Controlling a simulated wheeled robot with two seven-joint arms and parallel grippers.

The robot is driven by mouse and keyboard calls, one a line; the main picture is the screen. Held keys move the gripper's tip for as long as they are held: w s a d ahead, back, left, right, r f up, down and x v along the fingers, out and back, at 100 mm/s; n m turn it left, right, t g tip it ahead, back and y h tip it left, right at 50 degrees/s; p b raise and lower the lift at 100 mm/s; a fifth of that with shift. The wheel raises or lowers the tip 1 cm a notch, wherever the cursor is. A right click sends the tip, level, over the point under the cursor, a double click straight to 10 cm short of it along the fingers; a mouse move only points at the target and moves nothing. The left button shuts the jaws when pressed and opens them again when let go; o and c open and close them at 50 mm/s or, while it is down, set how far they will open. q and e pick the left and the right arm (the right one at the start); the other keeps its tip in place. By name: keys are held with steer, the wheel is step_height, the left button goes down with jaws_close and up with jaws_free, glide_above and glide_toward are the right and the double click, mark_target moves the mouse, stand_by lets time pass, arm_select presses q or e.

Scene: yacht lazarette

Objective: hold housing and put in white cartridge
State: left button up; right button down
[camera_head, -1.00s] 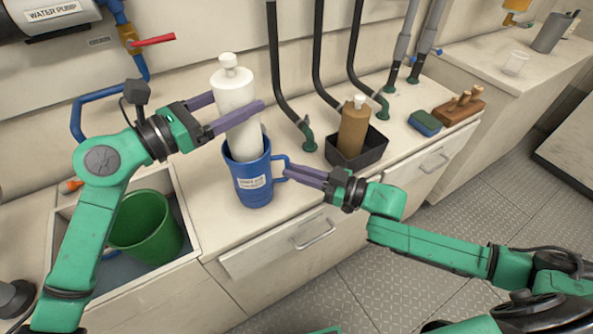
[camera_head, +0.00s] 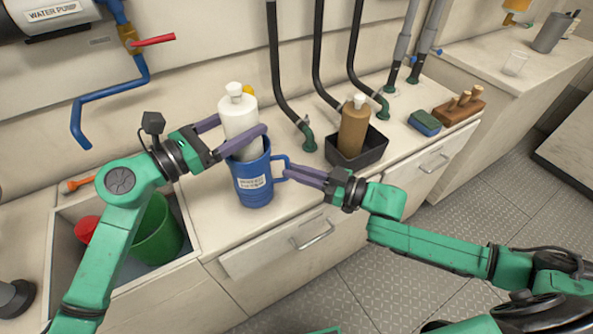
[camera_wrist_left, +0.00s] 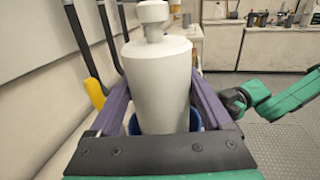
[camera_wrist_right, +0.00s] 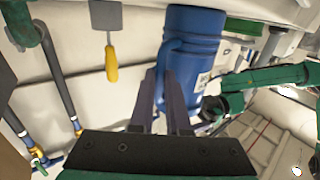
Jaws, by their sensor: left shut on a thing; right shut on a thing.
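The white cartridge (camera_head: 240,113) stands nearly upright, its lower part inside the blue housing (camera_head: 254,183) and its top and knob above the rim. My left gripper (camera_head: 240,138) is shut on the white cartridge just above the rim; in the left wrist view the cartridge (camera_wrist_left: 158,85) fills the space between the fingers. The housing stands on the counter, with a label on its front and a handle on its right. My right gripper (camera_head: 287,172) is shut on the housing's handle, seen also in the right wrist view with the housing (camera_wrist_right: 195,45). The cartridge's lower end is hidden.
A brown bottle (camera_head: 354,127) stands in a black tray (camera_head: 357,155) to the right. Black hoses rise behind. A sink with a green bucket (camera_head: 158,235) lies to the left. A sponge (camera_head: 425,123) and a wooden block (camera_head: 458,112) sit farther right.

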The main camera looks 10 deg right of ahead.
arm_select(q)
steer(key=shift+f, duration=0.1)
steer(key=o, duration=1.4)
steer(key=shift+c, duration=0.2)
steer(key=v, duration=1.2)
steer(key=shift+s, duration=0.1)
arm_select(e)
steer(key=c, duration=0.8)
jaws_free()
